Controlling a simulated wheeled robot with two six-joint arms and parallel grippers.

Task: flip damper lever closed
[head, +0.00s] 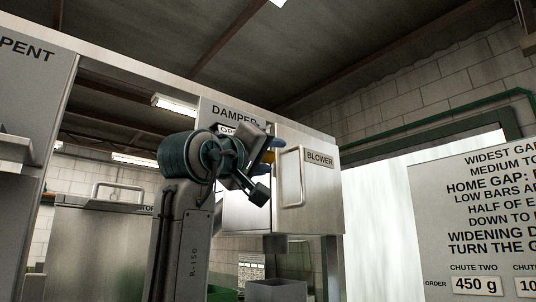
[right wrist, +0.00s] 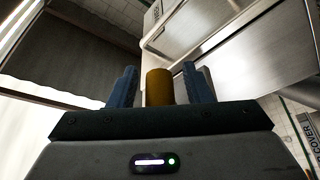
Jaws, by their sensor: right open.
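The damper panel (head: 235,111) carries the word DAMPER, with a partly hidden label below it that starts with "OP". My right gripper (head: 267,168) is in front of this panel, and its arm hides much of it. A small yellow-orange bit of the lever grip (head: 269,157) shows at the fingers in the head view. In the right wrist view the lever grip (right wrist: 160,87) is an orange-brown cylinder between the two blue fingers of the open right gripper (right wrist: 161,90). Gaps seem to show beside it; contact is unclear. The lever's pivot is hidden. My left gripper is not in view.
A metal blower box (head: 319,190) with a BLOWER label and a bar handle (head: 291,177) stands just right of my right gripper. A notice board (head: 455,220) stands at the far right. A grey cabinet (head: 30,110) is at the left.

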